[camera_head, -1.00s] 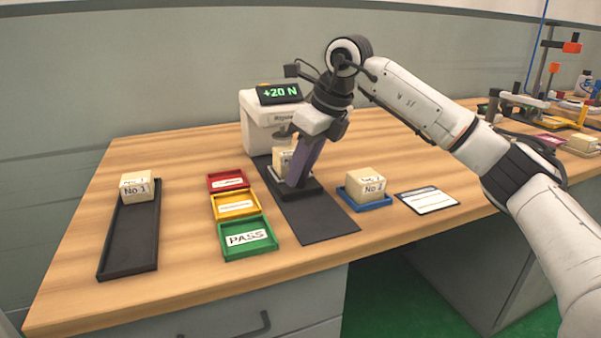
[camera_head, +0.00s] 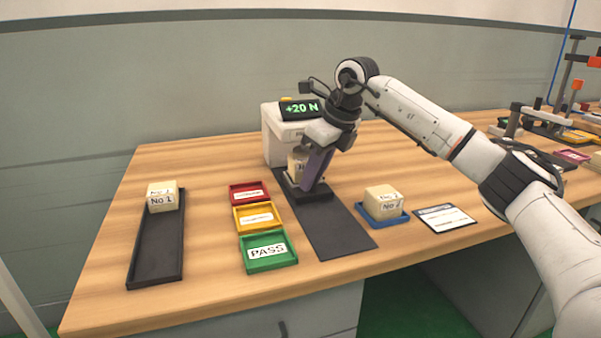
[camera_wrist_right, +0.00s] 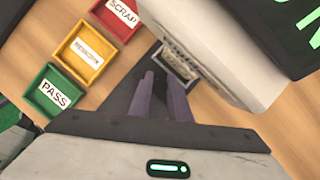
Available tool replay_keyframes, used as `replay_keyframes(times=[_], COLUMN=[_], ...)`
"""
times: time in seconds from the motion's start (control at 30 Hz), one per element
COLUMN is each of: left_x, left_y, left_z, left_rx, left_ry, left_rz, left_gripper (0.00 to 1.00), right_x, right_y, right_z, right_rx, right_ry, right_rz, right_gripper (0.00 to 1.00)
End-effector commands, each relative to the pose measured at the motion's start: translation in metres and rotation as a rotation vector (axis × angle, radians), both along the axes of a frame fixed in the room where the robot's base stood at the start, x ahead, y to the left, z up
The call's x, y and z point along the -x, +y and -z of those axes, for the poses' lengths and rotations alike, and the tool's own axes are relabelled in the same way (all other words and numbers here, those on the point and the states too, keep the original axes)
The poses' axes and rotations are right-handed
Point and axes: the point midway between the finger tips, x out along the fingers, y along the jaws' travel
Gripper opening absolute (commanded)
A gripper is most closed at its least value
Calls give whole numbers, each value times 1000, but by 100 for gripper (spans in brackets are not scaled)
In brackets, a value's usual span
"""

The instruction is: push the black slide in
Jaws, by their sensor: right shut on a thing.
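The black slide (camera_head: 316,196) sits on a long dark strip, partly under the front of the white tester (camera_head: 274,135). A cream block (camera_head: 297,166) stands on it, and in the right wrist view the slide's tray (camera_wrist_right: 178,66) shows ahead of the fingers, close to the tester's head. My right gripper (camera_head: 309,184), with purple fingers, is down at the slide's near part and shut on it. The fingers also show in the right wrist view (camera_wrist_right: 161,96). They hide part of the slide and block. My left gripper is out of view.
The tester's display (camera_head: 301,109) reads +20 N. Red (camera_head: 249,193), yellow (camera_head: 257,217) and green PASS (camera_head: 268,252) trays lie left of the dark strip (camera_head: 335,234). A block (camera_head: 383,198) sits in a blue tray at right. A long black tray (camera_head: 156,250) stands far left.

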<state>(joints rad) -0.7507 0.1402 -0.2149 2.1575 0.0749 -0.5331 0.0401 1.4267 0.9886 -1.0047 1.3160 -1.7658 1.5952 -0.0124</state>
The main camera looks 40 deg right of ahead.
Motion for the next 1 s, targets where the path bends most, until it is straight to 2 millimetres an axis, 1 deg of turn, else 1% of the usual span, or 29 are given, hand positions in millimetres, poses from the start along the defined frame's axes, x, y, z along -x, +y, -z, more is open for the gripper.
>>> replay_keyframes(times=[0.03, 0.27, 0.3, 0.33, 0.57, 0.67, 0.77, 0.9, 1.0], left_x=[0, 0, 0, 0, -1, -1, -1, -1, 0], left_y=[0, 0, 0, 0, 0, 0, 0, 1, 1], left_z=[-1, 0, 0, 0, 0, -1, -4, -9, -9], left_rx=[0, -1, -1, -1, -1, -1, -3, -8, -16], left_ry=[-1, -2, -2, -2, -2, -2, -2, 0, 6], left_rz=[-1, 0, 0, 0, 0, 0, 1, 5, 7], left_gripper=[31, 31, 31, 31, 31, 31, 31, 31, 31], right_x=[-3, -4, -4, -4, -3, -2, 2, 11, 19], right_y=[-2, -3, -2, -2, -2, -2, -4, -6, -8], right_z=[-2, -2, -2, -2, -1, -5, -16, -42, -61], right_rx=[-2, -1, -1, -1, -1, -1, -1, 0, -2], right_ry=[-12, -18, -17, -17, -13, -13, -15, -16, -17], right_rz=[5, 7, 6, 6, 4, 4, 6, 6, 6], right_gripper=[0, 0, 22, 25, 25, 25, 25, 25, 25])
